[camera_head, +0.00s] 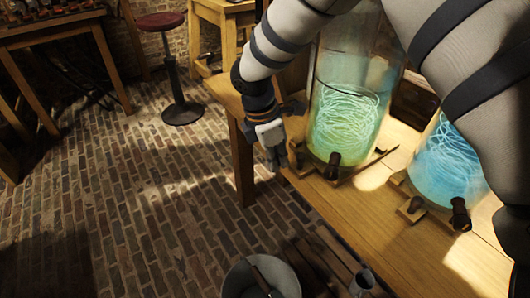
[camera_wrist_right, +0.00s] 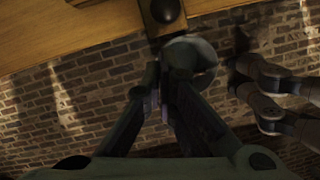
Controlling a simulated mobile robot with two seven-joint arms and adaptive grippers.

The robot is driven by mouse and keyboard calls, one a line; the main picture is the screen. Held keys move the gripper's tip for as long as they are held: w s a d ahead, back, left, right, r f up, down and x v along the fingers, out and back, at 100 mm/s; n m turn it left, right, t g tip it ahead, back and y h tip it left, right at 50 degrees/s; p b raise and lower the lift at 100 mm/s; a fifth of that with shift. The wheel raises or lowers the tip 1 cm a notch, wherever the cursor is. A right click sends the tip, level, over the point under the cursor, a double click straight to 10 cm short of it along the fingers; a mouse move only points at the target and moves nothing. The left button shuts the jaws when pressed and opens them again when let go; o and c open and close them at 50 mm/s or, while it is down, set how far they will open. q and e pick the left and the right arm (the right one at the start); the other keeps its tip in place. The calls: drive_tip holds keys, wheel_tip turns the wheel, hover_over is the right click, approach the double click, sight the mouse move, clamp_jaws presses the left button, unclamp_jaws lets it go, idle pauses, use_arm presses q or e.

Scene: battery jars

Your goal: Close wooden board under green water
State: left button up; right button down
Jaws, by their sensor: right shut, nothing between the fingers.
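The jar of green water (camera_head: 343,105) stands on the wooden table (camera_head: 400,225), with a dark tap (camera_head: 333,166) low on its front. The wooden board (camera_head: 298,157) under it shows a small end at the table's left edge; the rest is mostly hidden by the jar. My right gripper (camera_head: 270,157) points down just left of that end, beside the table edge. My left gripper is not in view.
A jar of blue water (camera_head: 447,165) stands on its own board (camera_head: 410,208) to the right. A metal bucket (camera_head: 240,280) is on the brick floor below the table. A red-topped stool (camera_head: 162,22) stands farther back.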

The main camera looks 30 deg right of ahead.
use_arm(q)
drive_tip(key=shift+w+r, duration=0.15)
use_arm(e)
drive_tip(key=shift+s+d+r, duration=0.1)
drive_tip(key=shift+s+d, duration=0.05)
drive_tip(key=shift+d, duration=0.55)
drive_tip(key=d, duration=1.1)
drive_tip(key=shift+w+d, duration=0.15)
drive_tip(key=shift+w, duration=0.25)
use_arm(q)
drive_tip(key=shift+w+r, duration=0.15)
use_arm(e)
drive_tip(key=shift+w+d, duration=0.1)
drive_tip(key=shift+d, duration=0.5)
